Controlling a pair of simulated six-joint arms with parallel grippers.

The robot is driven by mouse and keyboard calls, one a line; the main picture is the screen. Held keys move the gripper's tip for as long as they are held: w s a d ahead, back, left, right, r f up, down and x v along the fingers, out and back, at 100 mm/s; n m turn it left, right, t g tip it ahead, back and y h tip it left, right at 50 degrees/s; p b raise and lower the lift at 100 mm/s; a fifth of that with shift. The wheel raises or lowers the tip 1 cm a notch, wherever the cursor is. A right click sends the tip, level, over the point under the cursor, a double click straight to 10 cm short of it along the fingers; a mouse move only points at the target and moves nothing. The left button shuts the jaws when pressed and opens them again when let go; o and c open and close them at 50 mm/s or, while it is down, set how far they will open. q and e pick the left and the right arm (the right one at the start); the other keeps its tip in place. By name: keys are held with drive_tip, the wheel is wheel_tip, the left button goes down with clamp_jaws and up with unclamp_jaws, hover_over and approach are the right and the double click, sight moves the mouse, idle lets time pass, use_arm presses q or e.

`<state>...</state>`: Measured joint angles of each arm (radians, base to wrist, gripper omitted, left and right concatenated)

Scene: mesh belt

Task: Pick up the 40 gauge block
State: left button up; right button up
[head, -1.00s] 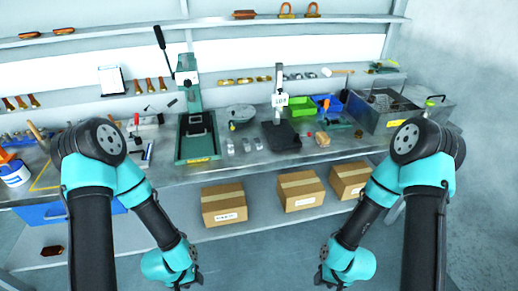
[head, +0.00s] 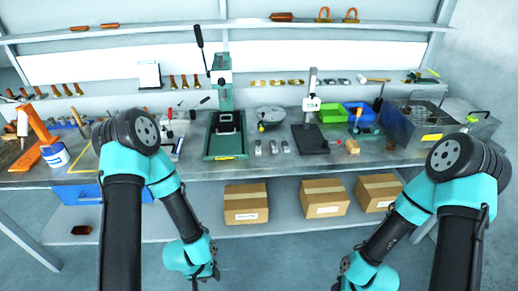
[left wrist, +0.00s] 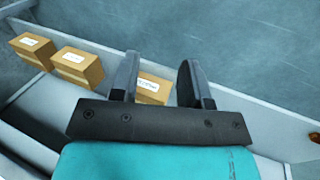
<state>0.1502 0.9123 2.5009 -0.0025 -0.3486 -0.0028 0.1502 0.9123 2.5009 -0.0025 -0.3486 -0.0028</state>
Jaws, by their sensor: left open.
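Several small grey metal blocks stand in a row on the bench in the head view: a left one (head: 258,148), a middle one (head: 273,147) and a right one (head: 286,147). Their markings are too small to read, so I cannot tell which is the 40 gauge block. My left gripper (head: 207,276) hangs low in front of the bench, well below and left of the blocks. In the left wrist view its two fingers (left wrist: 160,68) are apart with nothing between them. My right gripper (head: 340,286) is low at the bottom edge, its fingers not clearly visible.
A green press (head: 224,140) stands left of the blocks, a dark-based stand (head: 310,138) right of them. Cardboard boxes (head: 246,204) sit on the shelf below the bench (head: 180,172). An orange frame (head: 42,140) stands far left.

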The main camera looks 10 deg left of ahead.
use_arm(q)
drive_tip(key=o, duration=1)
drive_tip(key=shift+c, duration=0.2)
